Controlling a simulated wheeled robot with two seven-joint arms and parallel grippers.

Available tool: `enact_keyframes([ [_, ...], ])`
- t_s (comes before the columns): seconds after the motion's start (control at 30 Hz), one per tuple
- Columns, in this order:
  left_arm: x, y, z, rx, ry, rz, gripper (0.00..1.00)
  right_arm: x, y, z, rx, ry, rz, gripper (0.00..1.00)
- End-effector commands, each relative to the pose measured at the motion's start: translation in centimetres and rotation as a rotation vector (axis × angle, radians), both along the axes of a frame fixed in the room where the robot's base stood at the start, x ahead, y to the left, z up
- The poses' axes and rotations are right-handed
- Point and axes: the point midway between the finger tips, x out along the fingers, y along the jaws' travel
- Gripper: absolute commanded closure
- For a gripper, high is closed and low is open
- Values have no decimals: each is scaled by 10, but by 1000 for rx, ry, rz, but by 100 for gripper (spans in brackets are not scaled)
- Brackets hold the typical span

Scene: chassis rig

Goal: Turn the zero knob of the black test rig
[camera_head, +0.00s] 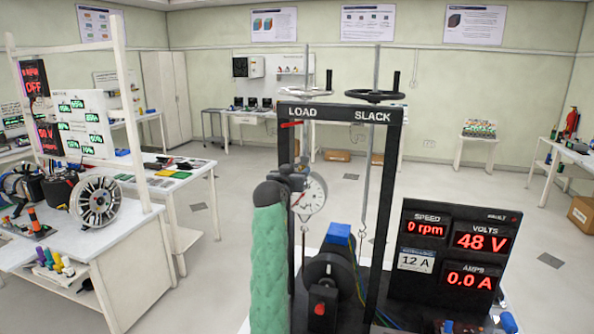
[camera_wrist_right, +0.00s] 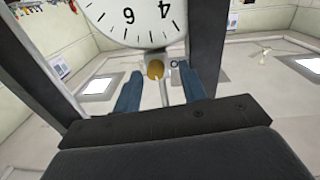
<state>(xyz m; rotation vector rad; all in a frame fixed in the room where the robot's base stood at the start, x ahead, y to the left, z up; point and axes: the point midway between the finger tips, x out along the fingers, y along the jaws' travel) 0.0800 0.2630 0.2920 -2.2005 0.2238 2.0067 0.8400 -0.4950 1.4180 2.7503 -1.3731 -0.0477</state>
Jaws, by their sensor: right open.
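The black test rig (camera_head: 396,150) is a tall frame marked LOAD and SLACK, with a round white dial gauge (camera_head: 312,196) hanging on its left side. The gauge also shows upside down in the right wrist view (camera_wrist_right: 135,18). A small brass zero knob (camera_wrist_right: 155,69) sits at the dial's rim there. My right gripper (camera_head: 298,172) is at the top of the gauge and hides the knob in the head view. In the right wrist view its two blue-grey fingers (camera_wrist_right: 160,74) stand apart, one either side of the knob, with gaps visible. My left gripper is not in view.
Handwheels (camera_head: 374,96) top the frame. A black motor (camera_head: 328,270) with a red button and a blue block (camera_head: 339,235) sit low inside it. A display panel (camera_head: 455,250) reading 0 rpm, 48 V, 0.0 A stands right. A white bench (camera_head: 120,240) is at left.

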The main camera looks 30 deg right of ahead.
Motion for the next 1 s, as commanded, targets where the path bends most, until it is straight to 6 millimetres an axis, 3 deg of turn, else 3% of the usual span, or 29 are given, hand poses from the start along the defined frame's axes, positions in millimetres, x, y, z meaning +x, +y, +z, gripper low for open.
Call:
enact_keyframes([
  [0.17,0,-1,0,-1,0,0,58,0,-1,0,0,0,-1,58],
  [0.3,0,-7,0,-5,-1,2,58,0,-1,0,0,0,-1,86],
  [0.4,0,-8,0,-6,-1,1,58,-1,-1,0,0,0,-1,100],
  [1.0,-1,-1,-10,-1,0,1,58,-1,0,1,-76,86,-1,100],
])
